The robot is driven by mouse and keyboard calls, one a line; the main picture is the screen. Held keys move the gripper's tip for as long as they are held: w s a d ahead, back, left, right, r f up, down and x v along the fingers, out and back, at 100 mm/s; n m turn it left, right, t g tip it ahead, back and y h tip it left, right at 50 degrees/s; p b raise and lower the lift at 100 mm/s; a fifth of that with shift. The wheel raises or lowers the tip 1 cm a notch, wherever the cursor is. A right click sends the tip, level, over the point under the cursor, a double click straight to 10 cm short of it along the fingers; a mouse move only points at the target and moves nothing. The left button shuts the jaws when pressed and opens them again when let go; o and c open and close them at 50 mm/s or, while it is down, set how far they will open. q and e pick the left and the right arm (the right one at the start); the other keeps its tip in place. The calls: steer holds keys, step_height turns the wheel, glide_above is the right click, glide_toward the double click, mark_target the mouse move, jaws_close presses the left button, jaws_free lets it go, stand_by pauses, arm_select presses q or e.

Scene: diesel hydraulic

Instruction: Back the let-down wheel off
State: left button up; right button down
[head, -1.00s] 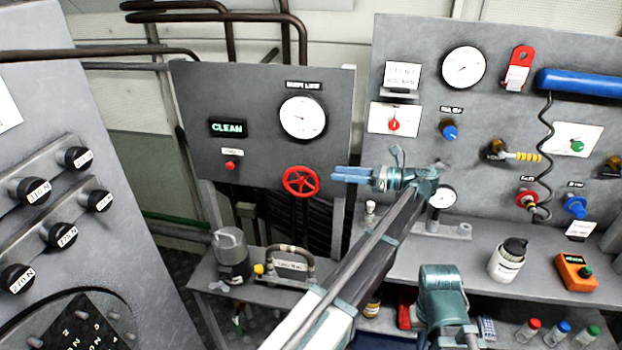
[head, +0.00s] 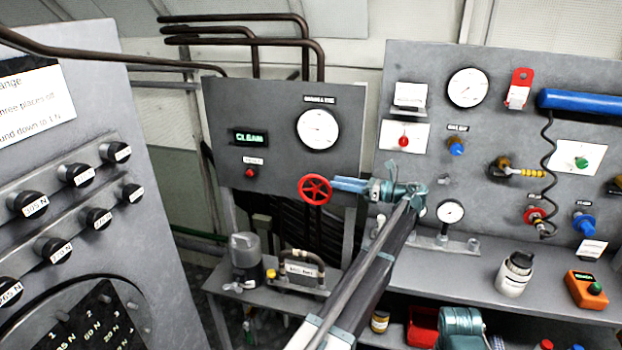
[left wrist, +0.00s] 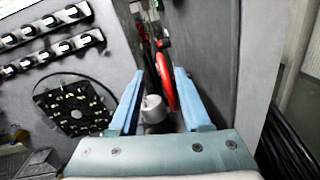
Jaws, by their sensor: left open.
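The red spoked let-down wheel (head: 315,189) is on the grey panel (head: 232,110) below a round gauge (head: 318,129). My left gripper (head: 336,183) comes from the right, its blue fingertips at the wheel's right rim in the head view. In the left wrist view the red wheel (left wrist: 166,82) shows nearly edge-on between the open blue fingers of the left gripper (left wrist: 160,75), closer to the right finger. I cannot tell whether they touch. A teal part of my right arm shows at the bottom of the head view; its fingers are not visible.
A lit "CLEAN" sign (head: 249,137) and red button (head: 251,172) sit left of the wheel. Below is a shelf with a grey canister (head: 244,262) and a handled block (head: 301,268). The right panel (head: 420,70) carries gauges and knobs. A knobbed panel (head: 160,260) stands left.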

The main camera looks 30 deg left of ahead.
mark_target(319, 178)
arm_select(q)
steer(key=a, duration=0.3)
steer(key=s+a, duration=0.1)
steer(key=a, duration=0.6)
steer(key=shift+s, duration=0.2)
steer(key=shift+c, duration=0.3)
jaws_close()
